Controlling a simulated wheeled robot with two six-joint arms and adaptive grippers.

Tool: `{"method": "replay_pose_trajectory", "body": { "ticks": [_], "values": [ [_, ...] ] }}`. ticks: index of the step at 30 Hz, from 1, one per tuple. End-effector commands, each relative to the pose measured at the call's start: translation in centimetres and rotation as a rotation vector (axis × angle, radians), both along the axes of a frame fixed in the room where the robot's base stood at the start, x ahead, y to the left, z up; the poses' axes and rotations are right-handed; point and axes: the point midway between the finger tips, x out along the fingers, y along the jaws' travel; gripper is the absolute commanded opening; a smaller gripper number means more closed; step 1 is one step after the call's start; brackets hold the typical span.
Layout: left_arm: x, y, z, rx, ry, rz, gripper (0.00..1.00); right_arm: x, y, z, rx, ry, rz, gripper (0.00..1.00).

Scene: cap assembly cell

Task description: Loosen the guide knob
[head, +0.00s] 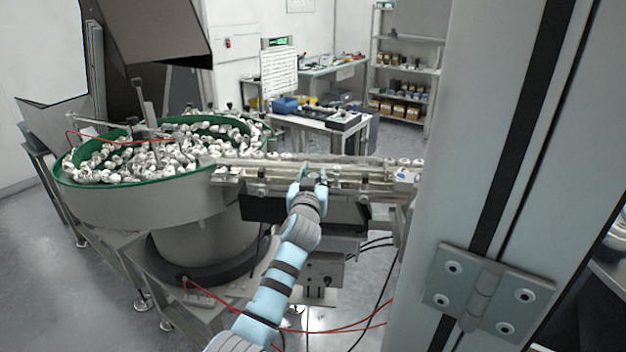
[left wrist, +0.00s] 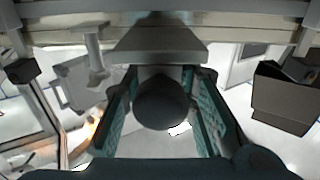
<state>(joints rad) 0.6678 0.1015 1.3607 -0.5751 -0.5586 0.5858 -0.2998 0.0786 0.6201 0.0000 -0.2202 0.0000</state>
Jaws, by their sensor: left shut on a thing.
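The guide knob (left wrist: 162,103) is a dark round knob under the edge of the rail. In the left wrist view it sits between the two teal finger pads of my left gripper (left wrist: 164,110), which is shut on it. In the head view my left gripper (head: 313,176) reaches up to the front side of the linear feed track (head: 345,182), and I cannot make out the knob there behind the fingers. My right gripper is not in view.
A green-rimmed bowl feeder (head: 150,210) full of white caps stands at the left of the track. A grey post with a hinge (head: 480,292) blocks the right side. A table (head: 325,122) and shelves (head: 405,75) stand behind. Red and black cables hang below the track.

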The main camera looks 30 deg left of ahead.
Motion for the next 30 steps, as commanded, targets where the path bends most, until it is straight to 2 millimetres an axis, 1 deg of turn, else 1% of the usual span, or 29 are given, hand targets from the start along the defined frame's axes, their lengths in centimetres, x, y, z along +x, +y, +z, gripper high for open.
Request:
{"method": "replay_pose_trajectory", "body": {
  "ticks": [1, 4, 5, 13, 16, 17, 20, 24, 27, 30],
  "values": [
    [0.0, 0.0, -0.1, -0.001, 0.002, 0.000, 0.29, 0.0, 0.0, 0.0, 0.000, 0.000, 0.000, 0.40],
    [0.0, 0.0, -0.1, -0.001, 0.002, 0.000, 0.45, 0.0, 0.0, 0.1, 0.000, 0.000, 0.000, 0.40],
    [0.0, 0.0, -0.1, -0.001, 0.002, 0.000, 0.47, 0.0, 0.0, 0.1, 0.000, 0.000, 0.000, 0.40],
    [0.0, 0.0, 0.0, 0.000, 0.001, 0.000, 0.47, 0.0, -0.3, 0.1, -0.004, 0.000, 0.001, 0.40],
    [-0.7, -0.3, -0.1, 0.000, 0.001, 0.000, 0.47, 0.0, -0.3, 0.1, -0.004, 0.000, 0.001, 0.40],
    [-1.1, -0.4, -0.1, 0.000, 0.000, -0.001, 0.47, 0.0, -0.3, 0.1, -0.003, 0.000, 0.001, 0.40],
    [-3.2, -1.3, -0.1, -0.002, 0.000, -0.002, 0.47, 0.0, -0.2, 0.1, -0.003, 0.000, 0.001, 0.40],
    [-7.1, -2.7, -0.2, -0.004, 0.001, -0.002, 0.47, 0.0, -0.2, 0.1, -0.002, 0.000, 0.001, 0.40],
    [-9.3, -3.5, -0.1, -0.004, 0.002, -0.002, 0.47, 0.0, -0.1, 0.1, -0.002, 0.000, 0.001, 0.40],
    [-10.7, -4.0, -0.1, -0.003, 0.002, -0.001, 0.47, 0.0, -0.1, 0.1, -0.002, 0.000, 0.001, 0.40]
  ]
}}
